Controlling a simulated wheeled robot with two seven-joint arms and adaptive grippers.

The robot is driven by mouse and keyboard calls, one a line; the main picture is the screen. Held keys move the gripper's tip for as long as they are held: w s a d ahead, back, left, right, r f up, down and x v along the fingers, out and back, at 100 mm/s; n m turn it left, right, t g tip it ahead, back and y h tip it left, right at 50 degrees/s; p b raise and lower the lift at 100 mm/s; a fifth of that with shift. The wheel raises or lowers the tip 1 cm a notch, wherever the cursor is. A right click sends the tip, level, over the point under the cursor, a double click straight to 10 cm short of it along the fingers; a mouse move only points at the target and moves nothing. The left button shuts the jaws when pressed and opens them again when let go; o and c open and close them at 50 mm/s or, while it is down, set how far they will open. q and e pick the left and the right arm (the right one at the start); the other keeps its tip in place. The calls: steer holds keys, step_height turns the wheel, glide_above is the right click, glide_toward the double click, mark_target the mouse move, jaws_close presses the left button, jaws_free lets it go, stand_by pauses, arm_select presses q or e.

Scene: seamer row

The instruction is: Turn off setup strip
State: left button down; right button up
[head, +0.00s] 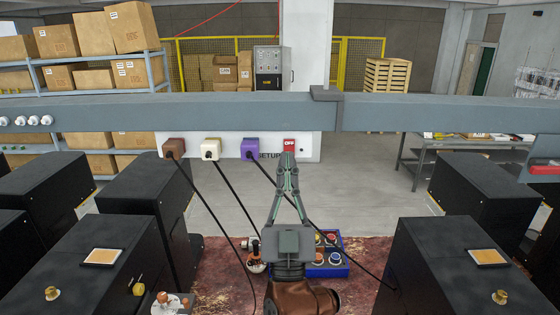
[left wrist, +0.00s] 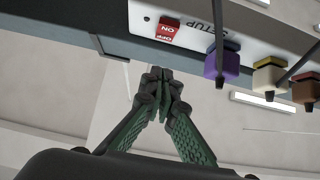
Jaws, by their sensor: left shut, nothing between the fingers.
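The setup strip (head: 309,146) is a white panel marked SETUP, fixed under a long grey beam. Its red switch (head: 289,145) shows "OFF" in the head view. In the left wrist view the switch (left wrist: 168,30) shows both ON and OFF markings. A brown plug (head: 174,148), a cream plug (head: 210,149) and a purple plug (head: 250,148) sit in the strip, with black cords. My left gripper (head: 288,156) is shut and empty, its tips just below the switch. In the left wrist view the tips (left wrist: 161,75) appear apart from the switch. My right gripper is not in view.
The grey beam (head: 240,112) runs across above the strip. Black machines (head: 445,250) stand on both sides. A blue tray (head: 325,270) with round items lies below, behind my arm. The black cords hang close to my left arm. Boxes and shelving stand farther back.

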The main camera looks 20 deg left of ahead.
arm_select(q)
steer(key=s+r+b+v, duration=0.1)
steer(key=b+v, duration=0.3)
steer(key=v, duration=0.5)
steer(key=shift+s+d+f, duration=0.2)
steer(key=shift+s+d, duration=0.05)
steer(key=shift+d, duration=0.25)
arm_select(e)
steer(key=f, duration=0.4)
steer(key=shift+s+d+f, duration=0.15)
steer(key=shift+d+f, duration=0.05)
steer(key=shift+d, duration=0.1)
arm_select(q)
steer(key=shift+a, duration=0.1)
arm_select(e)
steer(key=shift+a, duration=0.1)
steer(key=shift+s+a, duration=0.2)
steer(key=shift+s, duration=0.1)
